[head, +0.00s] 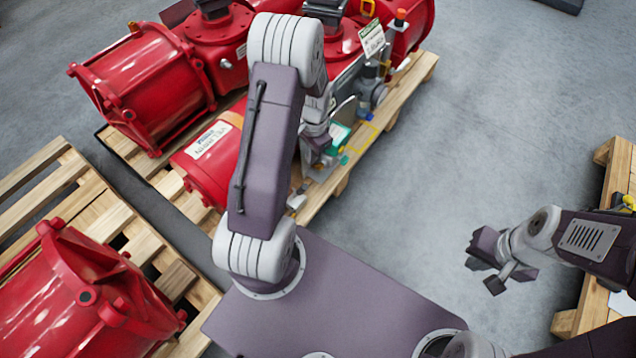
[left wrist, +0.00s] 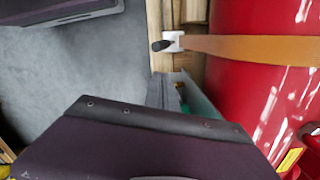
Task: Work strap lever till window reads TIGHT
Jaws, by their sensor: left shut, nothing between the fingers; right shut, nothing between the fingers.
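An orange strap (left wrist: 245,48) runs across a red cylinder (left wrist: 275,20) in the left wrist view. It ends at a small pale fitting (left wrist: 173,40) with a short black lever (left wrist: 160,45), beside a wooden slat. No window lettering can be read. My left gripper (head: 322,165) reaches down beside the red actuator (head: 205,170) in the head view, partly hidden by my arm. It is shut and empty, and I cannot tell its exact distance from the lever. My right gripper (head: 488,268) is shut and empty over the grey floor, far from the strap.
Red actuators lie on a wooden pallet (head: 325,195) at the back, with a green part (head: 340,135) and a tag (head: 372,40) nearby. Another red actuator (head: 75,295) is on a pallet at lower left. Pallets stand at far right. Floor between is clear.

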